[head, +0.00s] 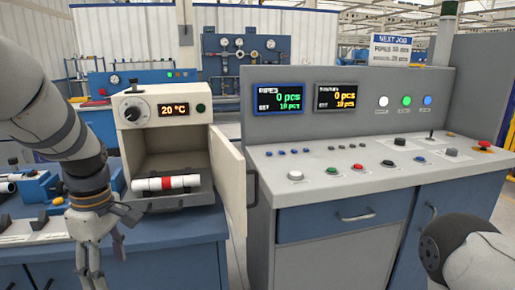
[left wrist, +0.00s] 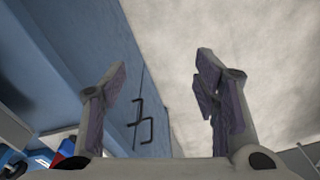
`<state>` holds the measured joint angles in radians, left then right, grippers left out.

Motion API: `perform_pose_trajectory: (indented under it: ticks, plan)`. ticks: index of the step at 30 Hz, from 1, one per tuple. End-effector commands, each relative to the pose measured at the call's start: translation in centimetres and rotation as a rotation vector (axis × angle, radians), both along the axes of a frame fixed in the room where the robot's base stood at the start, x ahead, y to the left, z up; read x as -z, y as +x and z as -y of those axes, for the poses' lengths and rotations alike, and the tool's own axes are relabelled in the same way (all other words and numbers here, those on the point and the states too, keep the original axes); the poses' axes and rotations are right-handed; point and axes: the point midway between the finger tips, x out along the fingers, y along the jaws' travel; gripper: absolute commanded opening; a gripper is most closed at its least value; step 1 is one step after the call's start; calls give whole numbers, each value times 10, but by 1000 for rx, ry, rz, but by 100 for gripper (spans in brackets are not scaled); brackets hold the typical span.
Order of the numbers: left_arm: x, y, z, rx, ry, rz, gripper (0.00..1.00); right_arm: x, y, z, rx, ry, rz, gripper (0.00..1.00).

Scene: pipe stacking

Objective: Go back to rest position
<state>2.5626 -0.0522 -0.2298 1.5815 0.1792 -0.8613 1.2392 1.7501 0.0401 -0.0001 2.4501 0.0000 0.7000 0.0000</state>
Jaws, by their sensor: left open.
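My left gripper (head: 103,262) hangs fingers down in front of the blue bench at the left of the head view. In the left wrist view its two fingers (left wrist: 162,85) stand apart with nothing between them, above the floor. The gripper is left of and in front of the oven, apart from the pipe. My right arm shows only as a rounded link at the lower right of the head view; its gripper is out of view.
The oven door (head: 228,180) stands open toward me, beside the grey control console (head: 345,165). Blue fixtures (head: 38,190) sit on the blue bench (head: 170,240) at left. In the left wrist view, the bench's blue front (left wrist: 75,50) is near, with bare floor (left wrist: 265,70) at right.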

Motion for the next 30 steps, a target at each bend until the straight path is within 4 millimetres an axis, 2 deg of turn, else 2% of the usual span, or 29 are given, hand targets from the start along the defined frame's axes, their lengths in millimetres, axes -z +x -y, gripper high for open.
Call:
perform_pose_trajectory:
  ticks: [1, 4, 5, 6, 8, 9, 11, 12, 15, 18, 21, 30]
  plan:
    - [38, -15, 0, 77, 4, -37, 55, 1, 0, 0, 0, 0, 0, 40]
    - [113, -54, 0, 291, 12, -84, 55, 1, 0, 0, 0, 0, 0, 40]
    - [135, -70, 1, 365, 11, -101, 55, 1, 0, 0, 0, 0, 0, 40]
    - [164, -95, 3, 474, 6, -121, 55, 1, 0, 0, 0, 0, -1, 40]
    - [203, -139, 9, 650, -11, -151, 55, 1, -1, 0, 0, 0, -2, 40]
    - [225, -172, 14, 770, -28, -167, 55, 0, -1, 0, 0, 0, -2, 40]
    - [247, -221, 23, 944, -61, -183, 55, 1, -1, 0, 0, 0, -2, 40]
    - [256, -251, 30, 1051, -85, -187, 55, 0, 0, 0, 0, 0, -2, 40]
    - [263, -312, 46, 1269, -144, -181, 55, 0, 0, 0, 0, 0, -1, 40]
    - [260, -346, 57, 1399, -179, -164, 55, 0, 0, 0, 0, 0, -1, 40]
    - [258, -356, 61, 1447, -188, -153, 55, 0, 0, 0, 0, 0, -1, 40]
    - [259, -355, 61, 1450, -184, -150, 55, 0, 0, 0, 0, 0, -1, 40]
